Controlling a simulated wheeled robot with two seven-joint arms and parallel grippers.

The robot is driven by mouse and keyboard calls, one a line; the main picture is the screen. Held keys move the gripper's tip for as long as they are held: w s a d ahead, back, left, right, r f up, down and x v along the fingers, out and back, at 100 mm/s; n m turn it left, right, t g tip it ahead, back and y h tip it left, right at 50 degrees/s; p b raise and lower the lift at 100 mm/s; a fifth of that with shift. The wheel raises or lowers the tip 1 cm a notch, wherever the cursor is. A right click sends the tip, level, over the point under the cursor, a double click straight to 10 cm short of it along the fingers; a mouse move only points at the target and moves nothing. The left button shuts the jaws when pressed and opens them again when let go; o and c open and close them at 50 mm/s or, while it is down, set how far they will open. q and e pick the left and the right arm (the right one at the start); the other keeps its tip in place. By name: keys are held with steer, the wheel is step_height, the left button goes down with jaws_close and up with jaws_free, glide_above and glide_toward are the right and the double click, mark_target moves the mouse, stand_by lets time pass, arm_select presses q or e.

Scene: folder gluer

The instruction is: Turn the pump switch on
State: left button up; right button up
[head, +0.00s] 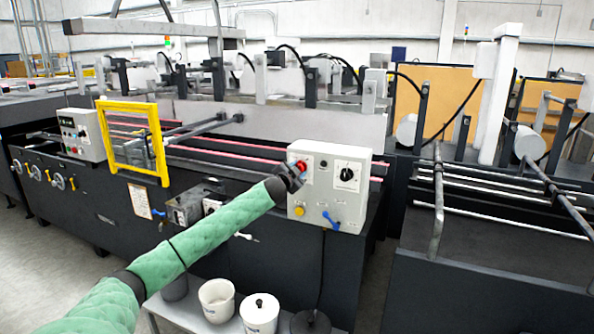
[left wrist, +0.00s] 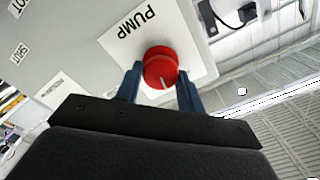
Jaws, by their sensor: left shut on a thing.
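The pump switch is a red round knob (left wrist: 161,68) with a white pointer line, set on a white plate marked PUMP (left wrist: 140,25) in the left wrist view. In the head view the red knob (head: 301,166) shows at the upper left of the grey control box (head: 331,187). My left gripper (left wrist: 160,85) has its two blue fingers on either side of the knob and is shut on it. In the head view the gripper (head: 294,174) reaches the box from the left and covers part of the knob. My right gripper is in neither view.
The box also carries a black rotary switch (head: 347,174), a yellow button (head: 299,211) and a blue lever (head: 330,219). A yellow frame (head: 133,140) stands to the left on the machine. White pots (head: 217,299) stand on a low bench below my arm.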

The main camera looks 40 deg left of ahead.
arm_select(q)
steer(key=m+p, duration=0.1)
steer(key=m, duration=0.4)
steer(key=shift+d, duration=0.1)
steer(key=o, duration=0.8)
steer(key=shift+o, duration=0.8)
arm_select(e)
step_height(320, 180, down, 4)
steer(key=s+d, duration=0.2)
arm_select(q)
steer(key=b+v, duration=0.3)
steer(key=v, duration=0.4)
steer(key=shift+s, duration=0.35)
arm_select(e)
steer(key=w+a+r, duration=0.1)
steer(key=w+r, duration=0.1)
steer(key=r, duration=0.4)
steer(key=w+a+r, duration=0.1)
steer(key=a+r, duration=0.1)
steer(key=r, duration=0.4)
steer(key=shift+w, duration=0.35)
